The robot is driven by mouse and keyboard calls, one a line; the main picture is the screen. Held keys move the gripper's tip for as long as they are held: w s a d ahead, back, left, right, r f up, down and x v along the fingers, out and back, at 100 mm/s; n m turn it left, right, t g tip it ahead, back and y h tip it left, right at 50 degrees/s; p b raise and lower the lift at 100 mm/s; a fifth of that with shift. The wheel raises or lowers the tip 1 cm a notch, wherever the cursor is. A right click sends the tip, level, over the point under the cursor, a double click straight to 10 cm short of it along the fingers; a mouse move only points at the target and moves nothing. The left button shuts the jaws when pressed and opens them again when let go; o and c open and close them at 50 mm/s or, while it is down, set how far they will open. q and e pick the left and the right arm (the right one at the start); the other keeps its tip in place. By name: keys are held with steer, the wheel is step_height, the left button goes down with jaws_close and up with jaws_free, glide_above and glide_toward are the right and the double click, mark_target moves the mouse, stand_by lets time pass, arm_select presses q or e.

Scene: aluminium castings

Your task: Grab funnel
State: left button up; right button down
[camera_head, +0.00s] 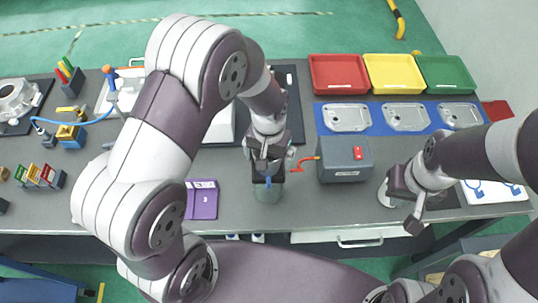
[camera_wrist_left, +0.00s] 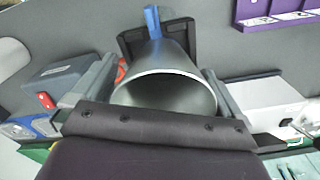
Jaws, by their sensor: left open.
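In the left wrist view the funnel (camera_wrist_left: 168,88) is a grey cone with its wide round mouth facing the camera. It sits between the fingers of my left gripper (camera_wrist_left: 165,75), which is open around it. I cannot tell whether a finger touches it. In the head view my left gripper (camera_head: 268,172) is above the table's front part, with a greenish-grey round body below it that is partly hidden. My right gripper (camera_head: 408,208) hangs over the table's front right, beside a pale round object (camera_head: 384,194). Its jaw state is unclear.
A grey box with a red button (camera_head: 345,162) stands right of my left gripper. Red (camera_head: 338,75), yellow (camera_head: 394,74) and green (camera_head: 446,74) trays stand at the back. My left arm hides part of the table.

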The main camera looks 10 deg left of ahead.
arm_select(q)
steer(key=shift+a, duration=0.2)
steer(key=c, duration=0.7)
steer(key=shift+c, duration=1.1)
steer(key=shift+d, duration=0.1)
